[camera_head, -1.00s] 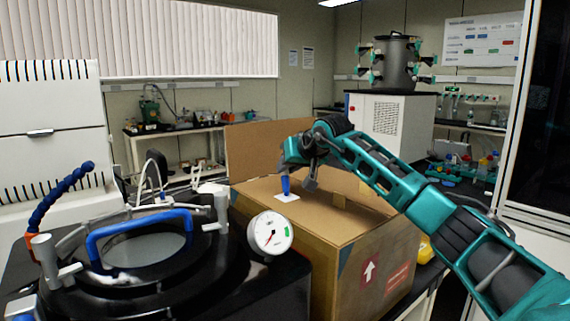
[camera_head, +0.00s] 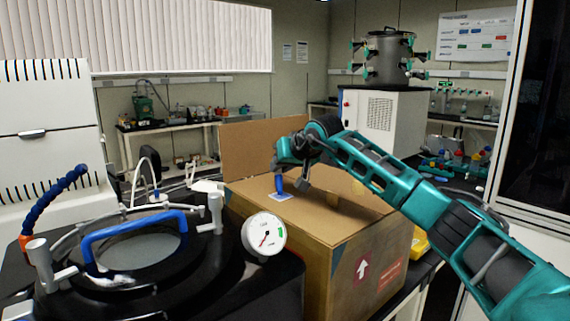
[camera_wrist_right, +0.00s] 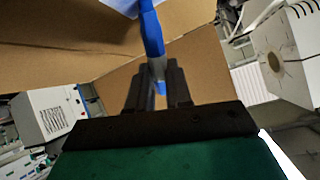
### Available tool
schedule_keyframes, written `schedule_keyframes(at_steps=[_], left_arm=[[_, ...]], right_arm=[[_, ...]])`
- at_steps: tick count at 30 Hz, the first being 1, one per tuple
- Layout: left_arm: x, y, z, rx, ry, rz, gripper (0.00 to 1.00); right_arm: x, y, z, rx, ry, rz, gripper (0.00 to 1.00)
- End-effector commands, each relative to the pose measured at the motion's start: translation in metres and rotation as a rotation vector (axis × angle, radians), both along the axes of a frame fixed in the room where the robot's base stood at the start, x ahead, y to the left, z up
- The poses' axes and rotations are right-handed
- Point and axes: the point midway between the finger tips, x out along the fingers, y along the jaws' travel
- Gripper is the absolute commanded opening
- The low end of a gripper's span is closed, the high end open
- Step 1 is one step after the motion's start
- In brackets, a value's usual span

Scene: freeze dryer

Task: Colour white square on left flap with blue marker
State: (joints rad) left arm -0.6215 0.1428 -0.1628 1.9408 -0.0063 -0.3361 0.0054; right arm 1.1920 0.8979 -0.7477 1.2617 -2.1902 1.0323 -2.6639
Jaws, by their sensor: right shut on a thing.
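A cardboard box (camera_head: 290,225) stands at the middle with a top flap lying flat. The small square (camera_head: 283,197) on that flap now looks mostly blue with a pale edge. My right gripper (camera_head: 288,170) is shut on the blue marker (camera_head: 279,184) and holds it upright. The marker's lower end meets the square, or is very close to it. In the right wrist view, the marker (camera_wrist_right: 152,38) runs from between the fingers (camera_wrist_right: 158,82) up to a corner of the square (camera_wrist_right: 122,6). My left gripper is not in view.
A black vessel with a blue handle (camera_head: 135,228) and a dial gauge (camera_head: 264,235) stand left of the box. One box flap (camera_head: 250,148) rises upright behind. A white cabinet (camera_head: 385,120) bearing a metal canister (camera_head: 389,60) stands at the back right.

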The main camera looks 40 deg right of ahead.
Motion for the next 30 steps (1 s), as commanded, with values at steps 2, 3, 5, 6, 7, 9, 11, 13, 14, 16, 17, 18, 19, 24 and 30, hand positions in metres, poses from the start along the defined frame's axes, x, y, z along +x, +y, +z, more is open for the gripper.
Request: schedule_keyframes(at_steps=[2, 3, 5, 6, 7, 9, 11, 13, 14, 16, 17, 18, 19, 24, 30], left_arm=[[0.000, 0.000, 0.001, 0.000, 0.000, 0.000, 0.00], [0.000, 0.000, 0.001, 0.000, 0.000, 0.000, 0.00], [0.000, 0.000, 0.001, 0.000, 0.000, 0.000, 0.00], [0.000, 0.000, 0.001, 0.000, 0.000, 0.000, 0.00], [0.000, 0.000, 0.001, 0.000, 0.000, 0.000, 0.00], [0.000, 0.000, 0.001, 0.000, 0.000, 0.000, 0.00], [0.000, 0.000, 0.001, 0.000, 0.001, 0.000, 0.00], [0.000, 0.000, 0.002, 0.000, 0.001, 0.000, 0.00], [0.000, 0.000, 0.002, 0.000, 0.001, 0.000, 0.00], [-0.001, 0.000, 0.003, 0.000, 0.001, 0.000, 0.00], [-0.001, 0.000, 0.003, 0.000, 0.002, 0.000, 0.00], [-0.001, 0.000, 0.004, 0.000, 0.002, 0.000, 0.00], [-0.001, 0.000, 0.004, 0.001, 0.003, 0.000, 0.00], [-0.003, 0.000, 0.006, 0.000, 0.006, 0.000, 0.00], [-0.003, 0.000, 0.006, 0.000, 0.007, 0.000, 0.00]], right_arm=[[-0.001, 0.004, -0.003, -0.001, 0.006, 0.003, 0.00], [-0.001, 0.006, -0.003, -0.001, 0.006, 0.003, 0.00], [-0.001, 0.009, -0.003, -0.001, 0.006, 0.002, 0.00], [-0.001, 0.010, -0.003, -0.001, 0.006, 0.002, 0.00], [-0.001, 0.011, -0.003, 0.000, 0.007, 0.003, 0.00], [-0.001, 0.013, -0.003, 0.000, 0.007, 0.003, 0.00], [-0.001, 0.014, -0.003, 0.000, 0.007, 0.003, 0.00], [-0.001, 0.014, -0.003, 0.000, 0.007, 0.003, 0.00], [-0.001, 0.014, -0.003, 0.000, 0.007, 0.002, 0.00], [-0.001, 0.012, -0.003, 0.000, 0.007, 0.001, 0.00], [-0.001, 0.011, -0.003, 0.000, 0.007, 0.001, 0.00], [-0.001, 0.009, -0.003, -0.001, 0.007, 0.000, 0.00], [-0.001, 0.008, -0.003, -0.001, 0.007, 0.000, 0.00], [-0.001, 0.000, -0.003, -0.001, 0.008, 0.000, 0.00], [0.000, -0.008, -0.003, -0.001, 0.007, -0.001, 0.00]])
